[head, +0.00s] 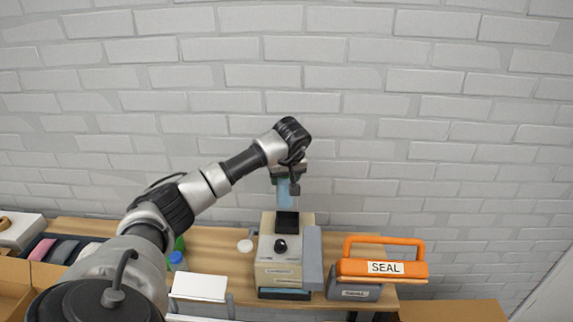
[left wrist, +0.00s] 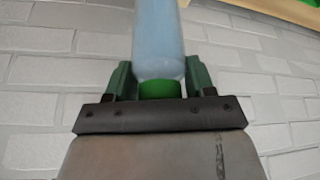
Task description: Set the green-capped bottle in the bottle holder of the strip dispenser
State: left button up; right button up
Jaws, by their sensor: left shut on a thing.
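The green-capped bottle has a pale blue body (head: 289,194) and hangs upright below my left gripper (head: 288,174). In the left wrist view, my left gripper (left wrist: 160,84) is shut on it at the green cap (left wrist: 160,89), and the blue body (left wrist: 158,40) extends away from the fingers. The beige strip dispenser (head: 266,248) stands on the bench below, with a dark knob on its front. A black part, apparently its bottle holder (head: 287,222), lies directly under the bottle. I cannot tell whether the bottle's bottom touches or enters it. My right gripper is not in view.
An orange-handled sealer marked SEAL (head: 384,268) stands right of the dispenser. A round white thing (head: 245,246), a blue-topped item (head: 177,261) and a white panel (head: 200,287) are to the left. A brick wall (head: 430,150) closes the back.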

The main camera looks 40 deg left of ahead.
aim_at(287, 197)
pick_arm(q)
jog(key=shift+w+d+r, duration=0.1)
jog(key=shift+d+r, duration=0.05)
jog(key=shift+r, duration=0.1)
jog(key=shift+w+d+f, duration=0.1)
jog(key=shift+f, duration=0.1)
jog(key=shift+f+b, duration=0.45)
jog(key=shift+f, duration=0.2)
jog(key=shift+f+b, duration=1.75)
jog(key=shift+f, duration=0.5)
jog(key=shift+f+b, duration=0.5)
jog(key=shift+f, duration=0.4)
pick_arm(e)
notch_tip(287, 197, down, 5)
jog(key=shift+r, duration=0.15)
pick_arm(q)
jog(key=o, duration=1.4)
